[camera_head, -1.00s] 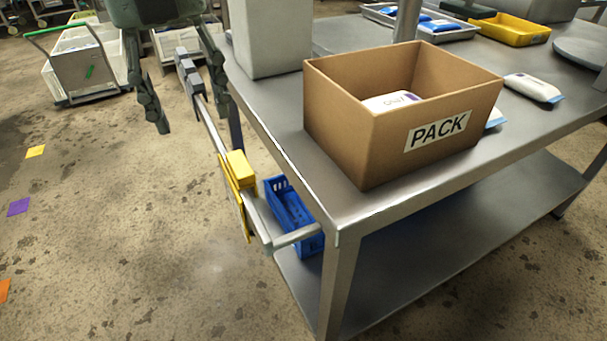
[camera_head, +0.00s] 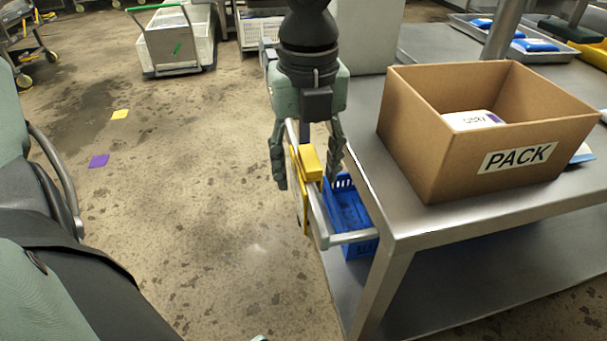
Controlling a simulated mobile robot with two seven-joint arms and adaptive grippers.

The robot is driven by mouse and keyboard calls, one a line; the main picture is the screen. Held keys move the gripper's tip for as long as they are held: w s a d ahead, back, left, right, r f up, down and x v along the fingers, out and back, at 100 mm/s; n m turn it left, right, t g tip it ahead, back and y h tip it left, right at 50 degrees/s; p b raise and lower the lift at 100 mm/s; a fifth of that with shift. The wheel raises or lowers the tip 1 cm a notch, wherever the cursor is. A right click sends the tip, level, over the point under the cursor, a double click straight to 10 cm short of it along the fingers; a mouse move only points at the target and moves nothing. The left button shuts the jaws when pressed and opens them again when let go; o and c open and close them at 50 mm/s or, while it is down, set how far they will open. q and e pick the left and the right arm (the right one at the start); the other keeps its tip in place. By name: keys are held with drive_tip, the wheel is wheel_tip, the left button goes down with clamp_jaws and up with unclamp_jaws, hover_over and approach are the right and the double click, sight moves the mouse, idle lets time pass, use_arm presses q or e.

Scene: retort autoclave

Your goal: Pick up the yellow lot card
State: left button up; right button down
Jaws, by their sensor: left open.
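The yellow lot card (camera_head: 311,162) is at the rail (camera_head: 319,212) on the table's left side. It shows as a thick yellow block with a thin yellow plate hanging down beside the rail. My left gripper (camera_head: 309,178) is open and points down over the rail. One finger is on the left of the yellow block and the other on its right. I cannot tell whether either finger touches it. The gripper holds nothing that I can see. My right gripper is not in view.
A PACK carton (camera_head: 440,158) stands on the steel table (camera_head: 385,215) close to the gripper's right. A blue basket (camera_head: 350,215) is under the rail.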

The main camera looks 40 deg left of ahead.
use_arm(q)
drive_tip(key=shift+c, duration=0.4)
clamp_jaws()
drive_tip(key=shift+r, duration=0.15)
